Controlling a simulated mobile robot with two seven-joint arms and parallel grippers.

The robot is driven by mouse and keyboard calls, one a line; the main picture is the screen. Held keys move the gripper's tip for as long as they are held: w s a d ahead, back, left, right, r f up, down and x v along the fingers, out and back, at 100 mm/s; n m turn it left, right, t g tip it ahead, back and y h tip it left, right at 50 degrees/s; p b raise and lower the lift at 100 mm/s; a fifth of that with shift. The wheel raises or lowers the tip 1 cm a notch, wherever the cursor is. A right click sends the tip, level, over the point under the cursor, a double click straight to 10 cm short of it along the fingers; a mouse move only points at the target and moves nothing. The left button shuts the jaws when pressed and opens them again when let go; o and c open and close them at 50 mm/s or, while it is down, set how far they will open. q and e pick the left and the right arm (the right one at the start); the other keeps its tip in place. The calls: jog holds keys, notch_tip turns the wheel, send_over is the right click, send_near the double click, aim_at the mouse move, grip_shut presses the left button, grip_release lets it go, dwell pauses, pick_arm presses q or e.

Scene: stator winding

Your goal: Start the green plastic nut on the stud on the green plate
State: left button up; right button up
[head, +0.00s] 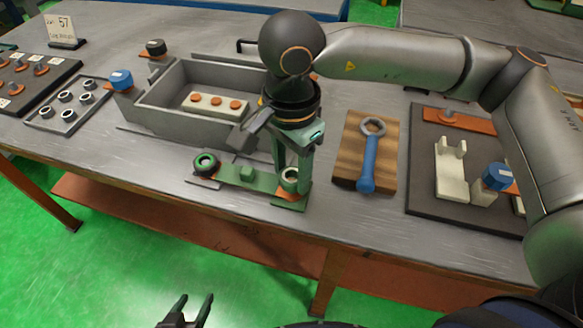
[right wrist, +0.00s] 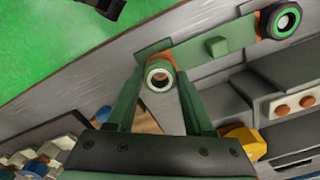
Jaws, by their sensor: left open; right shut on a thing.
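The green plate (head: 235,178) lies near the table's front edge, with a small block in its middle. In the right wrist view it (right wrist: 190,50) runs up to the right. My right gripper (head: 290,182) points down at the plate's right end, shut on the green nut (head: 290,174). In the right wrist view the nut (right wrist: 158,76) is a green ring with a pale inside, between the fingertips (right wrist: 158,80), over an orange patch. The stud is not clearly visible, so I cannot tell whether the nut sits around it. My left gripper (head: 190,310) is open and empty, low in front of the table.
A dark round piece with a green ring (head: 205,163) sits at the plate's left end. A grey open box (head: 150,115) stands behind. A blue wrench (head: 368,160) lies on a wooden block (head: 350,150) to the right. A dark mat (head: 425,205) with fixtures lies further right.

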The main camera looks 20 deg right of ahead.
jog(key=shift+f+b, duration=0.65)
jog(key=shift+b, duration=0.5)
dwell(0.7)
jog(key=shift+s+f+b, duration=0.15)
jog(key=shift+f+b, duration=0.05)
jog(key=shift+b, duration=0.2)
dwell(1.1)
jog(key=m+b, duration=0.1)
jog(key=m, duration=0.1)
jog(key=shift+f+m, duration=0.15)
jog(key=shift+m, duration=0.25)
jog(key=shift+m+b, duration=0.55)
jog(key=shift+m, duration=1.15)
jog(key=o, duration=1.3)
